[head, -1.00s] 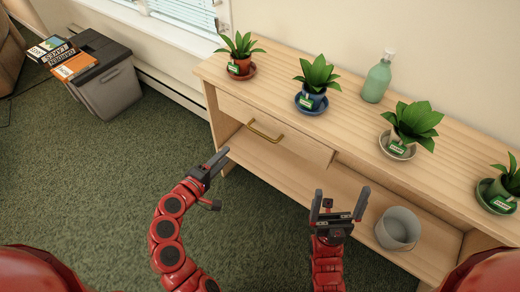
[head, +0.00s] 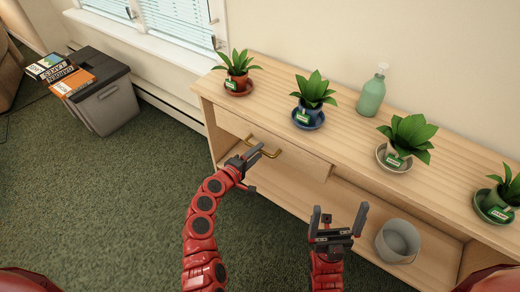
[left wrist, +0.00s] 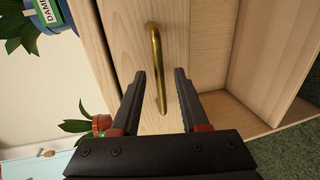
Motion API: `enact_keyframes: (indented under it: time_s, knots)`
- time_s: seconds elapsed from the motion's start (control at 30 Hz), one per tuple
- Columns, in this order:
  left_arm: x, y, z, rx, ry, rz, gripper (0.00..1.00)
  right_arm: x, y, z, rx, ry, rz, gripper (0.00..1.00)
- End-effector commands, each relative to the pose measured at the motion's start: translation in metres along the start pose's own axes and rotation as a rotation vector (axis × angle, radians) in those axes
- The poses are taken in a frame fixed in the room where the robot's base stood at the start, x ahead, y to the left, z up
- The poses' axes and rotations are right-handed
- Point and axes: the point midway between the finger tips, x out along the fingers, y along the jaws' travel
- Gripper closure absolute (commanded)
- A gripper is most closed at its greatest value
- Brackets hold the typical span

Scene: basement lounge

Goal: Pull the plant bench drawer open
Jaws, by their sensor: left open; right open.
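The plant bench (head: 405,215) is pale wood. Its drawer (head: 300,163) sits under the left part of the top and looks shut, with a brass bar handle (head: 264,148) on its front. In the left wrist view the handle (left wrist: 157,62) runs lengthwise, its lower end between the fingers. My left gripper (head: 250,158) is open at the drawer front, with fingers (left wrist: 160,95) on either side of the handle. Whether they touch it I cannot tell. My right gripper (head: 338,215) is open and empty in front of the lower shelf.
Several potted plants on saucers, such as a red pot (head: 238,84) and a blue pot (head: 307,115), stand on the bench top with a green bottle (head: 371,97). A grey bucket (head: 397,243) is on the lower shelf. The carpet (head: 110,210) in front is clear; a grey bin (head: 108,103) stands left.

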Motion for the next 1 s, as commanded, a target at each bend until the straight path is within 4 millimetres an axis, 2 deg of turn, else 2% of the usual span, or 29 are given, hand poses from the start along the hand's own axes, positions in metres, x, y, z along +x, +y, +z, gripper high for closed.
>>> enact_keyframes:
  time_s: [0.2, 0.53, 0.8, 1.0]
  knots:
    - [0.019, 0.001, -0.001, 0.002, 0.001, 0.002, 0.55, -0.001, 0.0, 0.0, 0.0, 0.0, 0.0, 0.0]
    - [0.022, 0.0, -0.001, 0.0, 0.002, 0.0, 0.55, 0.0, 0.0, 0.0, 0.0, 0.0, 0.0, 0.0]
    - [0.021, 0.0, -0.001, 0.0, 0.002, 0.0, 1.0, 0.0, 0.0, 0.0, 0.0, 0.0, 0.0, 0.0]
    - [0.021, 0.0, -0.001, 0.0, 0.002, 0.0, 1.0, -0.001, 0.0, 0.0, 0.0, 0.0, 0.0, 0.0]
